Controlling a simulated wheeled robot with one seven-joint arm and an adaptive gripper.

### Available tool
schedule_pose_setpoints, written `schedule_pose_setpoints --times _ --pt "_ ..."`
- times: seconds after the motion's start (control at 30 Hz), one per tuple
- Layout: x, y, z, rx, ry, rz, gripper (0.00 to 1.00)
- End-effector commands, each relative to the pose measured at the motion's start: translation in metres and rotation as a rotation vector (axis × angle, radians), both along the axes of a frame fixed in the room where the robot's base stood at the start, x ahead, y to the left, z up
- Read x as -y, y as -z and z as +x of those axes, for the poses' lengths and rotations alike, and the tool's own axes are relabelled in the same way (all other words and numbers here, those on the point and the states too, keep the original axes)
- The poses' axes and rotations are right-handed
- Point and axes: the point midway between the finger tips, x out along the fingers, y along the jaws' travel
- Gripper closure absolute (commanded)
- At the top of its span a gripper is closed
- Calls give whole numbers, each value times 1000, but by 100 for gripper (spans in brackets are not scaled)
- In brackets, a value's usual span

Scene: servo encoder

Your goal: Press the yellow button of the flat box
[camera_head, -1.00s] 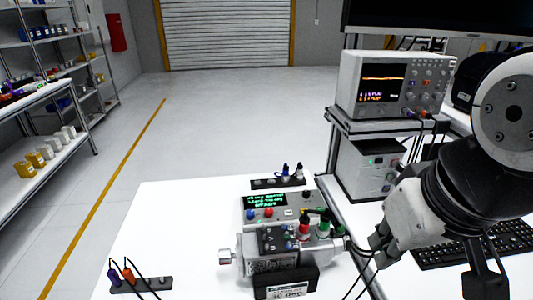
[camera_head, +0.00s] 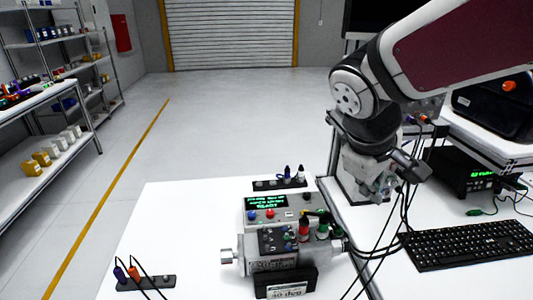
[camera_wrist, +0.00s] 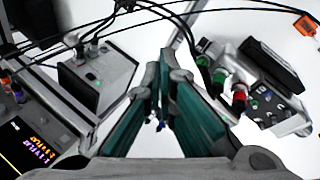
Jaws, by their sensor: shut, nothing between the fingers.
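The flat box (camera_head: 284,203) lies on the white bench in the head view, behind the grey servo unit (camera_head: 270,243). It has a lit green display (camera_head: 265,201) and a row of small buttons, blue and red at left. A small pale button (camera_head: 289,212) sits right of the red one; its colour is too small to be sure of. My gripper (camera_head: 385,193) hangs to the right of the box, above the bench and apart from it. In the wrist view its teal fingers (camera_wrist: 162,88) are together and empty. I cannot make out the flat box there.
Red and green plugs (camera_head: 322,230) stand up from the servo unit, with black cables near my gripper. A rack with dark plugs (camera_head: 279,183) lies behind the flat box. A keyboard (camera_head: 466,244) is at right. The bench left of the box is mostly clear.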

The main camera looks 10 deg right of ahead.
Motion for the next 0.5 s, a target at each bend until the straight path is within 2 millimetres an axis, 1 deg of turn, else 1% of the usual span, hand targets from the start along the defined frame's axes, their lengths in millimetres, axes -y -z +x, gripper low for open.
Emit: schedule_pose_setpoints --times 0.03,0.1,0.17,0.2,0.3,0.4,0.5 --pt "-1 6 18 -31 -59 -54 100" --pt "-1 13 42 -62 -143 -130 100" --pt "-2 21 63 -89 -216 -193 100" --pt "-5 27 77 -107 -269 -234 100" --pt "-14 45 111 -149 -398 -333 100" --pt "-25 65 140 -187 -522 -418 100" --pt "-36 84 161 -216 -625 -485 100"
